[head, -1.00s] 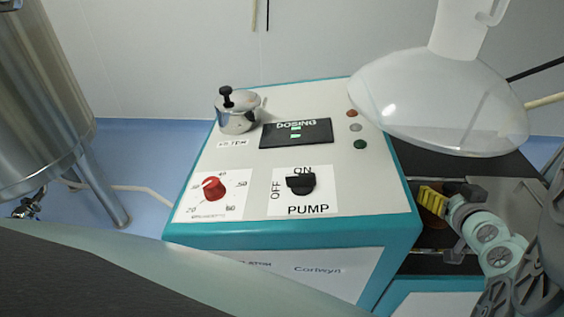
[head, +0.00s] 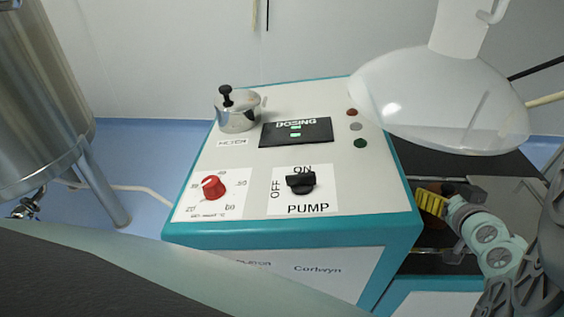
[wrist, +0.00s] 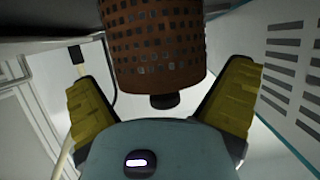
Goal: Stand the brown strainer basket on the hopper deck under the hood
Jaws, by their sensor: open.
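The brown strainer basket (wrist: 155,45), a perforated cylinder with a dark round knob at its lower end in the picture, fills the upper middle of the wrist view; its top is cut off. My gripper (wrist: 160,95) is open, with a yellow-padded finger on each side of the basket and gaps visible between pads and basket. In the head view my gripper (head: 434,202) is at the right, below the clear hood (head: 440,100). There the basket is mostly hidden, and I cannot tell what it rests on. A dark deck surface (head: 425,162) shows under the hood.
The teal-edged dosing console (head: 230,175) stands left of my gripper, with a red dial (head: 213,187), a black pump switch (head: 300,181) and a steel pot (head: 237,113). A steel tank (head: 40,110) is at the far left. A slotted panel (wrist: 290,70) lies right in the wrist view.

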